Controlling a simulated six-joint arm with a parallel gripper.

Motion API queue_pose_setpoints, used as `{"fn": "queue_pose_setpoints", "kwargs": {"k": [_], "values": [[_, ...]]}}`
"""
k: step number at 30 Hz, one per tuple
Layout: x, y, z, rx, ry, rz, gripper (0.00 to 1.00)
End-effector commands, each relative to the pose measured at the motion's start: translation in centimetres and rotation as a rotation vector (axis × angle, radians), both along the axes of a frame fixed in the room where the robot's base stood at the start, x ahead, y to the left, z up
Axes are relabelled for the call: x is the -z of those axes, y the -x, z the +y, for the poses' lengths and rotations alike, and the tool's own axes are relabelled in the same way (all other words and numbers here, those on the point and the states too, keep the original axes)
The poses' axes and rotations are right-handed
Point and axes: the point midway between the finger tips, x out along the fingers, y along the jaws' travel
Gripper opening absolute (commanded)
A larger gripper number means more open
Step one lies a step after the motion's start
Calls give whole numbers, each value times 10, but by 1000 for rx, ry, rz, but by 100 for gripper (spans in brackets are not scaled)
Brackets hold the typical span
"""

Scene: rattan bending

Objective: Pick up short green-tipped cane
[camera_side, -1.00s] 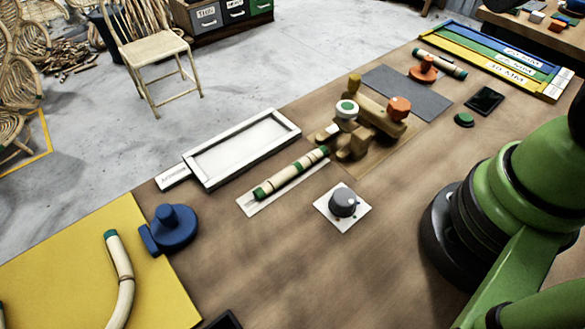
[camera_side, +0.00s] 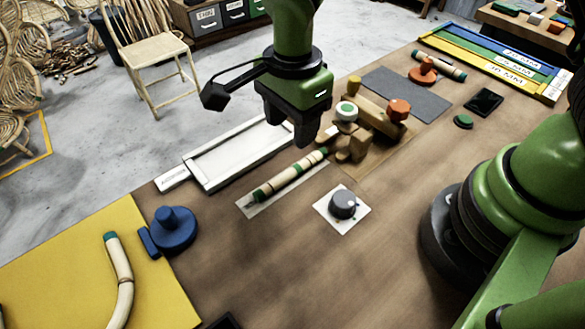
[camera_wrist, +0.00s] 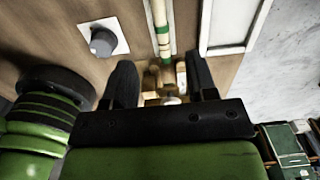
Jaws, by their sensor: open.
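The short green-tipped cane (camera_side: 289,175) lies on a pale strip on the table, running diagonally. It is cream with a green band near each end. In the wrist view the cane (camera_wrist: 162,28) stands upright in the picture, between and beyond the fingers. My gripper (camera_side: 302,140) is open and empty, above the table near the cane's upper right end and apart from it. The fingers (camera_wrist: 160,82) also show in the wrist view, spread wide with nothing between them touching.
A wooden jig (camera_side: 362,130) with white and orange knobs stands just right of the cane. A white tray (camera_side: 215,178) lies behind it. A grey dial (camera_side: 343,204) on a white card is in front. A blue knobbed piece (camera_side: 173,228) is at left.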

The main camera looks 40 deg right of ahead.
Motion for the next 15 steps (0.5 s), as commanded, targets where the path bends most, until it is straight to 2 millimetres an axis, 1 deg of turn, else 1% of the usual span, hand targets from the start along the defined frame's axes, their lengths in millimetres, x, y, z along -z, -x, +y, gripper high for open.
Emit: {"fn": "queue_pose_setpoints", "kwargs": {"k": [3,9,15], "values": [[15,1,3,30,11,16,52],[45,1,3,35,12,19,52],[61,1,3,34,10,16,52]]}}
